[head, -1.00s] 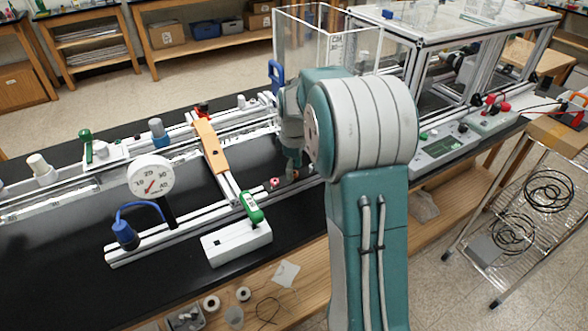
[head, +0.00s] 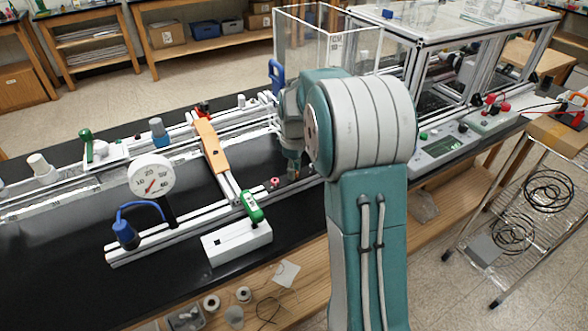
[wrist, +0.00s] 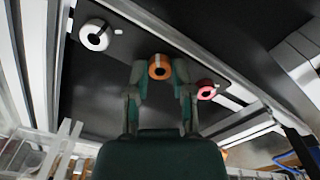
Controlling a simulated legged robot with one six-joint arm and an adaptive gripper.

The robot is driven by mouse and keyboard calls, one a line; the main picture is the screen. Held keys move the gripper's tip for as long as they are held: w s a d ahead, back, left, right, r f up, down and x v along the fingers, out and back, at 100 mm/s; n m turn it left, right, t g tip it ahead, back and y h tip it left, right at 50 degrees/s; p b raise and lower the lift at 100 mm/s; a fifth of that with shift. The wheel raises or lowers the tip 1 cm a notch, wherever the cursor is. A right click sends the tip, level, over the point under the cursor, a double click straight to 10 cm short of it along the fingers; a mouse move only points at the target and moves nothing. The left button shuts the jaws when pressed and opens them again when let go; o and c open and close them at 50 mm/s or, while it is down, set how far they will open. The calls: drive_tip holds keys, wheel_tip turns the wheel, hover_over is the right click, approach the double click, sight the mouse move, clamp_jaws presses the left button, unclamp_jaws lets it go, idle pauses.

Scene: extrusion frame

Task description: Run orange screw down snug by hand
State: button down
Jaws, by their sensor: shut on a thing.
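An orange screw (wrist: 160,67) with a round, ring-like head shows in the wrist view, between the fingertips of my gripper (wrist: 158,76). The fingers are shut on it from both sides. In the head view my gripper (head: 294,165) points down at the dark bench beside the extrusion frame. The orange screw is hard to make out there, mostly hidden by the fingers. How far down the screw sits cannot be told.
A white round knob (wrist: 95,36) and a red one (wrist: 206,90) flank the screw on the dark plate. Extrusion rails run alongside. In the head view a dial gauge (head: 151,175), an orange bar (head: 211,143) and a green-handled piece (head: 252,207) stand left of my arm.

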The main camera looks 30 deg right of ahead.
drive_tip(key=m, duration=0.3)
drive_tip(key=shift+m, duration=0.3)
drive_tip(key=m, duration=0.3)
drive_tip(key=shift+m, duration=0.4)
drive_tip(key=m, duration=0.3)
drive_tip(key=shift+m, duration=0.3)
drive_tip(key=shift+w+m, duration=0.1)
drive_tip(key=shift+m, duration=1.7)
drive_tip(key=shift+c, duration=2.4)
unclamp_jaws()
